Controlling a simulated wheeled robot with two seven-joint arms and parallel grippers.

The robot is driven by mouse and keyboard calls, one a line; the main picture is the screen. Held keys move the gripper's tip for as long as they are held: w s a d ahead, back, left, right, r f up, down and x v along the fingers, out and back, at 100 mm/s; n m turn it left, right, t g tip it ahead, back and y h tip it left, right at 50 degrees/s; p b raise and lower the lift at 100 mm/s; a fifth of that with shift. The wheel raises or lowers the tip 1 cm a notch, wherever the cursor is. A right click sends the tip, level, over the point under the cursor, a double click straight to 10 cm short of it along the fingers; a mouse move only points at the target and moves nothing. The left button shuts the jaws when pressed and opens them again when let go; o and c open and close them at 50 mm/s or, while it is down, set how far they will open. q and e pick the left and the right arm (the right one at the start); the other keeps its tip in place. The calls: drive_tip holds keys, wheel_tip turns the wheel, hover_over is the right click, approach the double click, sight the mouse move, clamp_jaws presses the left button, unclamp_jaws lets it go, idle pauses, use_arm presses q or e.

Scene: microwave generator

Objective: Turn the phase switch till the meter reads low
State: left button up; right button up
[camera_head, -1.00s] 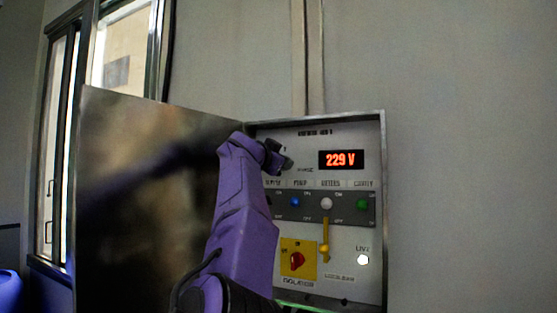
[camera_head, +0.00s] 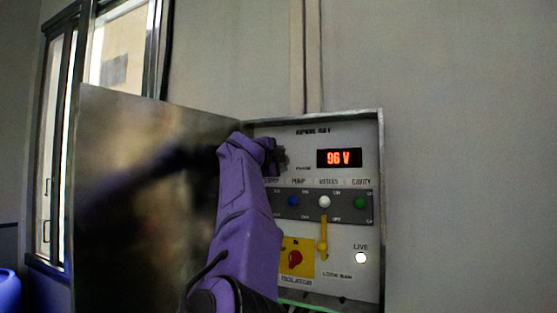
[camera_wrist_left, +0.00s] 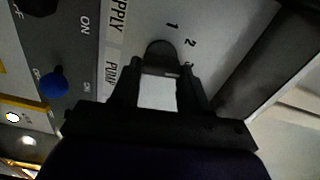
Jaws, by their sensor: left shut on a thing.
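The meter (camera_head: 339,158) is a black display near the top right of the panel in the head view and reads 96 V in red. My left gripper (camera_head: 277,157) is at the panel's upper left, beside the word PHASE. In the left wrist view my left gripper (camera_wrist_left: 158,75) is shut on the phase switch (camera_wrist_left: 160,49), a dark round-ended knob between the two fingers. Numbers 1 and 2 show beside the knob, with a third mark partly hidden by a finger. In the head view my arm and gripper hide the knob. My right gripper is not in view.
Below are a blue switch (camera_head: 293,201), a white switch (camera_head: 324,202) and a green switch (camera_head: 360,203). A yellow lock bar (camera_head: 323,236), red isolator knob (camera_head: 295,258) and bright LIVE lamp (camera_head: 361,258) sit lower. The cabinet door (camera_head: 130,200) stands open at left.

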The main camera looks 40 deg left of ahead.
use_arm(q)
drive_tip(key=shift+s+r+m, duration=0.1)
drive_tip(key=shift+r+m, duration=0.1)
drive_tip(key=shift+m, duration=0.4)
drive_tip(key=shift+r, duration=0.1)
drive_tip(key=o, duration=0.8)
drive_tip(key=shift+o, duration=1.3)
drive_tip(key=shift+a, duration=0.1)
drive_tip(key=b+v, duration=0.5)
drive_tip(key=v, duration=0.5)
drive_tip(key=shift+f, duration=0.25)
